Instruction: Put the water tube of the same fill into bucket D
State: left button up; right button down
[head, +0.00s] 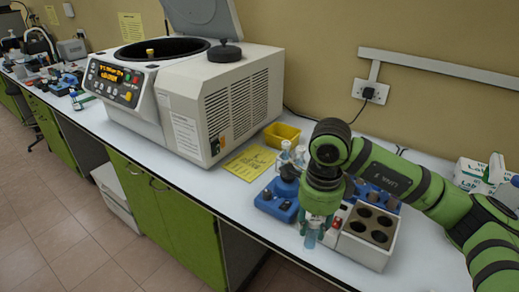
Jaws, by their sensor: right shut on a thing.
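My right gripper (314,222) reaches down over the front of the bench and is shut on a water tube (311,238), a pale bluish tube hanging upright below the fingers. The tube is in front of the left end of a white rack (365,254) with several dark round holes. The fill level in the tube is too small to read. A centrifuge (215,95) stands at the left with its lid (201,16) raised. Its dark bowl (165,48) is mostly hidden, and I cannot make out a bucket D. My left gripper is not in view.
A blue device (277,201) with a dark top stands left of my right gripper. Clear bottles (284,155), a yellow tray (282,135) and a yellow sheet (250,162) lie between it and the centrifuge. A white box (474,174) is at the right.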

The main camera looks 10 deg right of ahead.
aim_at(311, 252)
jog(key=f+n, duration=0.2)
jog(key=n, duration=0.1)
jog(key=s+f+n, duration=0.1)
jog(key=f+n, duration=0.1)
jog(key=n, duration=0.1)
jog(key=s+f+n, duration=0.1)
jog(key=f+n, duration=0.2)
jog(key=shift+a, duration=0.25)
jog(key=s+a+f+n, duration=0.1)
jog(key=s+f+n, duration=0.1)
jog(key=f+n, duration=0.2)
jog(key=s+a+f+n, duration=0.1)
jog(key=s+f+n, duration=0.2)
jog(key=n, duration=0.8)
notch_tip(311, 252, down, 2)
jog(key=shift+s+a+f, duration=0.2)
jog(key=shift+a, duration=0.2)
